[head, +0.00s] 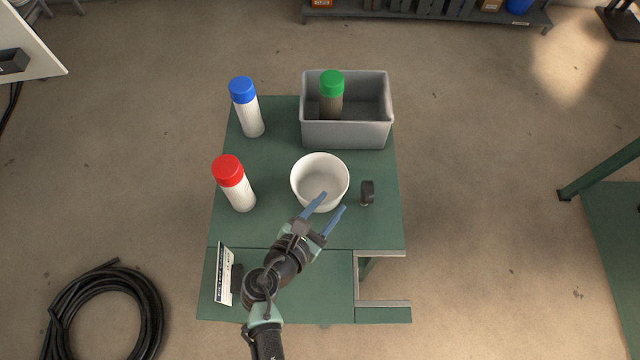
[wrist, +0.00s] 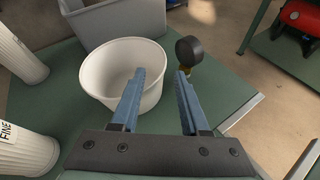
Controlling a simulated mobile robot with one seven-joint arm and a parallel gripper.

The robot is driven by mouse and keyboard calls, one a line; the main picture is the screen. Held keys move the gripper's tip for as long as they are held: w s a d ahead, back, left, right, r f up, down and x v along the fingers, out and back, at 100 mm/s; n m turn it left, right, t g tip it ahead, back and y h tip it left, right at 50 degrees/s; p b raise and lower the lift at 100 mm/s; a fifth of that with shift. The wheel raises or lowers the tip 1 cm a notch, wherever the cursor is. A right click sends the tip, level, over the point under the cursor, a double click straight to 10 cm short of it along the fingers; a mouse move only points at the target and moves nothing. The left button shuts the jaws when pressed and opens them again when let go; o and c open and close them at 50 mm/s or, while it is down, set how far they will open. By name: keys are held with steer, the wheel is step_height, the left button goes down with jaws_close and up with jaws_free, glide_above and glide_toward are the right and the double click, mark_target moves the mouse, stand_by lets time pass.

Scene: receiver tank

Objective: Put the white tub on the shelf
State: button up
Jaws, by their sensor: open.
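The white tub (head: 305,172) is round, open and looks empty. It stands upright on the green table (head: 275,228), and it also shows in the wrist view (wrist: 100,74). My gripper (head: 334,204) has blue fingers and is open and empty. In the head view its left finger overlaps the tub's near right rim and its right finger is to the right of the tub; I cannot tell if they touch it. In the wrist view the gripper (wrist: 160,82) points toward the tub's right side. I cannot tell which surface is the shelf; a lower green ledge (head: 330,290) is at the table's front.
A small black gauge (head: 367,193) stands just right of the tub. A grey bin (head: 345,134) holding a green-capped bottle (head: 331,88) is behind. Blue-capped (head: 247,110) and red-capped (head: 235,182) bottles stand left. A sign (head: 224,275) stands at the front left.

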mark_target(345, 187)
steer(key=x, duration=0.5)
steer(key=shift+d+r, duration=0.15)
steer(key=shift+r, duration=0.05)
jaws_close()
